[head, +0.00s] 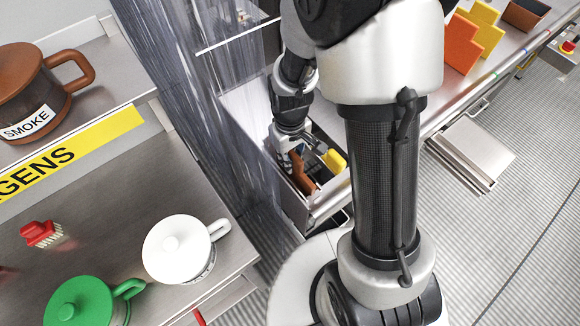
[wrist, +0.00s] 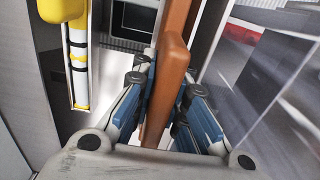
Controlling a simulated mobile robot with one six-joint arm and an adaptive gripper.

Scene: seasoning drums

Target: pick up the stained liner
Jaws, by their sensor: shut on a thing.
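My gripper (head: 296,150) reaches down into an open metal drawer or bin (head: 237,101) at the middle of the head view. It is shut on a brown slab (head: 304,181), which stands on edge inside the bin. In the wrist view the slab (wrist: 164,85) runs between the blue-padded fingers of my gripper (wrist: 163,100), with a finger on each side. No stain shows on the slab, and I cannot tell whether it is the stained liner. Its lower end is hidden.
A yellow-headed tool (head: 333,160) with a pale handle (wrist: 78,55) is beside the slab in the bin. A clear strip curtain (head: 215,95) hangs to the left. A white lidded pot (head: 175,250) and a green one (head: 80,303) stand on the left counter.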

